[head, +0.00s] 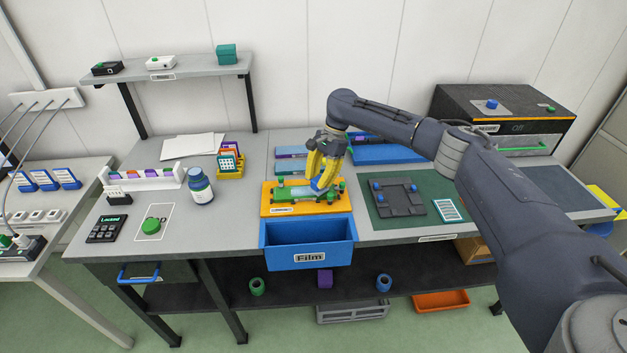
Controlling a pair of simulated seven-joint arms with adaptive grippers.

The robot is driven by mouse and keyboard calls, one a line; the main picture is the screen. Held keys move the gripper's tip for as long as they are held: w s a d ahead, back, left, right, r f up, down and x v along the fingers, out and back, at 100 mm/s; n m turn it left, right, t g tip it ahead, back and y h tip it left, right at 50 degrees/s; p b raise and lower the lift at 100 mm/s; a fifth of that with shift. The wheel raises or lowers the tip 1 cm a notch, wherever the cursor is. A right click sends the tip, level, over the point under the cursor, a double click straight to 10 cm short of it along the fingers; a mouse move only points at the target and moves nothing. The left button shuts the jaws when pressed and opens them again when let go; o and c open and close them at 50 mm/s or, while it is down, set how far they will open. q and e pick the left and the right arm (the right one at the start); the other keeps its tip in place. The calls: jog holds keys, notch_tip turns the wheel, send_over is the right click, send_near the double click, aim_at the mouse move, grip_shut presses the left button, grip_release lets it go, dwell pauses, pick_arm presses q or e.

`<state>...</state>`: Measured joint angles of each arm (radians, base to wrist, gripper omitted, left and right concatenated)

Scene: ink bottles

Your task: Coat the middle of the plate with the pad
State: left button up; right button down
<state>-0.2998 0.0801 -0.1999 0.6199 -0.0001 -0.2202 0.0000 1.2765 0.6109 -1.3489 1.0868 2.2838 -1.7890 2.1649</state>
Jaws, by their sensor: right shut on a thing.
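My right gripper (322,186), with yellow fingers, points down over the orange base (271,209) at the middle of the bench. It is shut on a small blue piece, which looks like the pad (318,186) and is mostly hidden by the fingers. A pale green plate (291,193) lies on the orange base, with green knobs around it. The pad is at the right part of the plate; whether it touches the plate I cannot tell. My left gripper is not in view.
A blue bin labelled Film (308,257) hangs in front of the orange base. A blue-capped bottle (200,187) stands to the left. A green mat (454,188) with a dark fixture (399,198) lies to the right. Bare grey bench lies left of the base.

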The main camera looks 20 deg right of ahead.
jog(key=shift+a+r, duration=0.1)
jog(key=shift+r, duration=3.8)
